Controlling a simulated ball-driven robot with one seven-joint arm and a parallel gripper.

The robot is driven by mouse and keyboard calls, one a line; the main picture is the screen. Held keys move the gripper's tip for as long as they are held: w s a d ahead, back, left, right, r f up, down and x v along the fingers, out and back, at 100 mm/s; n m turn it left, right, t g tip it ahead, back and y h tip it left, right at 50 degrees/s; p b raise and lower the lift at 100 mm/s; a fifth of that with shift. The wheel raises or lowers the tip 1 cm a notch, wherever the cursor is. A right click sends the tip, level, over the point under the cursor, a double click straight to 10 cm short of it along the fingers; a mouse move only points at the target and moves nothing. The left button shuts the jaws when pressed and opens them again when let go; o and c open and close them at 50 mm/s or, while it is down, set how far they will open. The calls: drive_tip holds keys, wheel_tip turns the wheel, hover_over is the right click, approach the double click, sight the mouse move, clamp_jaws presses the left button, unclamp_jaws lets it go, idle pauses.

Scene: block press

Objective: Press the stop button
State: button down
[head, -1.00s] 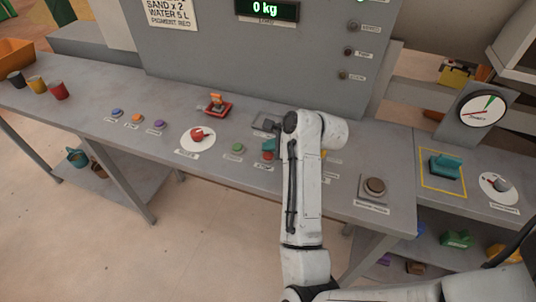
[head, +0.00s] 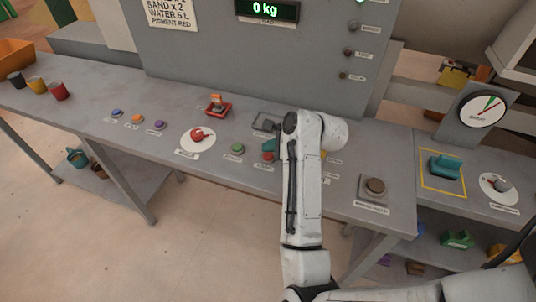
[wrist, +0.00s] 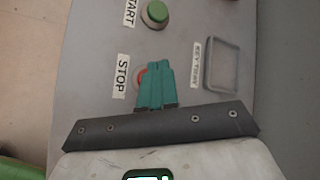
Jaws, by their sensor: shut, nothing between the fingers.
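The red stop button (head: 268,156) is on the grey console, left of my arm in the head view. In the wrist view only a red edge of the stop button (wrist: 139,79) shows beside the fingertips, next to the "STOP" label (wrist: 122,75). My gripper (wrist: 157,66) has teal fingers that are shut together and empty. They cover most of the button in the wrist view; whether they touch it I cannot tell. My gripper also shows in the head view (head: 268,146), partly hidden by my arm.
The green start button (head: 237,149) sits just left of the stop button. A recessed key tray (wrist: 222,64) is beside the fingers. Bare console lies around the small buttons.

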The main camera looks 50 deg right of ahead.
drive_tip(key=shift+f, duration=0.1)
idle(0.5)
drive_tip(key=shift+f+b, duration=0.3)
drive_tip(key=shift+b, duration=0.05)
